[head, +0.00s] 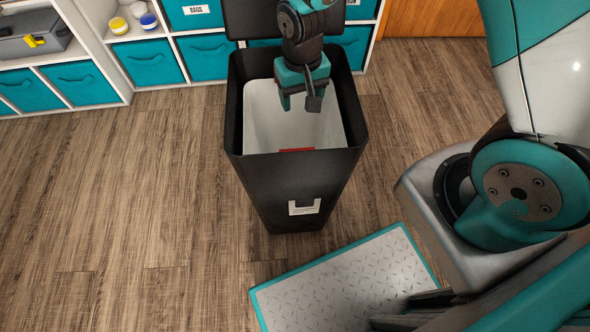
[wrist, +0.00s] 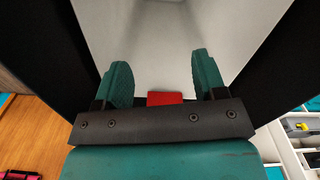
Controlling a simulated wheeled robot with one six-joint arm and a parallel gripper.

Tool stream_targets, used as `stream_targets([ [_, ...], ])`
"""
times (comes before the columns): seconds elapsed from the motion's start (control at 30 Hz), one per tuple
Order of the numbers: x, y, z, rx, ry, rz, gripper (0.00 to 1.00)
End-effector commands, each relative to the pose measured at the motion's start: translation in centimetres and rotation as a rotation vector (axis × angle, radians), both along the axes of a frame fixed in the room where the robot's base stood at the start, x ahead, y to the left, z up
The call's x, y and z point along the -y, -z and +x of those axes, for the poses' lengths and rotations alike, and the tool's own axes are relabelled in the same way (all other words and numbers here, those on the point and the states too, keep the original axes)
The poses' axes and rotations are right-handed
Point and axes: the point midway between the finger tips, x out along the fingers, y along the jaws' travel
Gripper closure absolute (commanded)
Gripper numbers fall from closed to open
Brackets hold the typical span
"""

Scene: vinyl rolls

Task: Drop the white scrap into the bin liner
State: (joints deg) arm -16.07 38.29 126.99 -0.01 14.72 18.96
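The bin liner (head: 262,110) is a white inner container inside a tall black bin (head: 290,185); its pale inner walls also fill the middle of the wrist view (wrist: 165,45). My gripper (head: 299,102) hangs over the liner's opening, pointing down. In the wrist view its two teal fingers (wrist: 160,75) are apart with nothing held between them. I cannot make out a white scrap in either view; it may be hidden or blend with the white liner.
A red piece (head: 297,150) shows at the liner's near side, also in the wrist view (wrist: 165,98). Shelves with teal boxes (head: 150,62) stand behind. A grey toolbox (head: 32,40) sits on the left shelf. Wooden floor (head: 120,190) left of the bin is clear.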

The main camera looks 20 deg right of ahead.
Motion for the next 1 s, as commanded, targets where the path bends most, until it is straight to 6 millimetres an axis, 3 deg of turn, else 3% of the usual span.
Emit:
stream_targets([
  [0.27,0.0,-1.2,0.1,0.002,0.0,0.001,0.36],
  [0.8,0.0,-14.0,0.1,0.004,0.0,0.002,0.36],
  [1.0,0.0,-16.7,0.1,0.002,0.0,0.001,0.36],
])
